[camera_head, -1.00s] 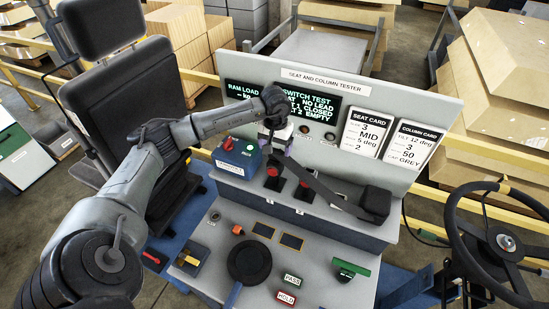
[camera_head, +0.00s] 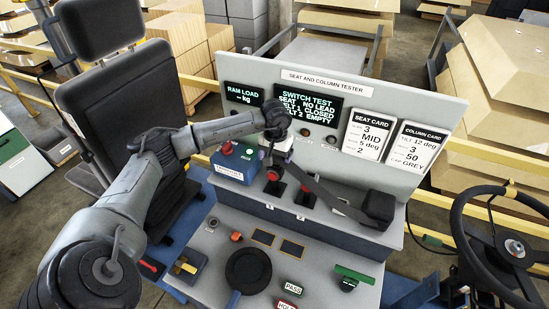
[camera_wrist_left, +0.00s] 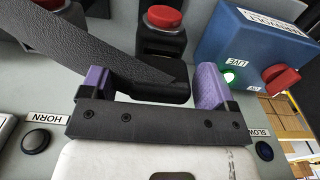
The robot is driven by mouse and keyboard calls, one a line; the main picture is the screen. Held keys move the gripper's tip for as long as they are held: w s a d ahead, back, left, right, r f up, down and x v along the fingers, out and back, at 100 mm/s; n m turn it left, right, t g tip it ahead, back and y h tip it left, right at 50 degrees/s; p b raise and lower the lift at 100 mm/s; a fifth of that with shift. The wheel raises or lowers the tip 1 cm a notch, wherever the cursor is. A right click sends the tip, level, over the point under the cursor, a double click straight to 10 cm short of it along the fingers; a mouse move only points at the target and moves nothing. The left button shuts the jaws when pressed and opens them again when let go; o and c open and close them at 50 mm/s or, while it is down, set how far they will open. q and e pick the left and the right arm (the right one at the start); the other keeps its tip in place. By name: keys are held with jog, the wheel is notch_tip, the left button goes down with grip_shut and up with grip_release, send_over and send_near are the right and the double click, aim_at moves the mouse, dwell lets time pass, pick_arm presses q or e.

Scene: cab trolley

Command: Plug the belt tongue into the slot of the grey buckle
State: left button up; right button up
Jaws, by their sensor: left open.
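The black belt strap (camera_head: 330,192) runs from a black box on the bench up to my left gripper (camera_head: 273,147). The gripper is open above the left of two dark buckles. In the left wrist view the black belt tongue (camera_wrist_left: 155,90) lies between the purple fingers, near the left one, with a gap to the right one. One buckle (camera_head: 275,187) has a red button and stands just below; the other (camera_head: 305,198) stands to its right. I cannot tell which is grey, nor whether the tongue sits in a slot. My right gripper is out of view.
A blue box (camera_head: 238,164) with a red knob and a lit green lamp stands left of the buckles. The tester screen (camera_head: 308,112) behind reads belt 1 closed, belt 2 empty. The strap's black box (camera_head: 378,208) is at right; a steering wheel (camera_head: 505,245) stands farther right.

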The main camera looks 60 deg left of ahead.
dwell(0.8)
pick_arm(q)
jog(key=c, duration=1.3)
jog(key=shift+r, duration=0.15)
jog(key=shift+r, duration=0.1)
jog(key=shift+r+p, duration=0.45)
jog(key=shift+r, duration=0.2)
jog(key=shift+r+p, duration=1.25)
jog(key=shift+r, duration=0.9)
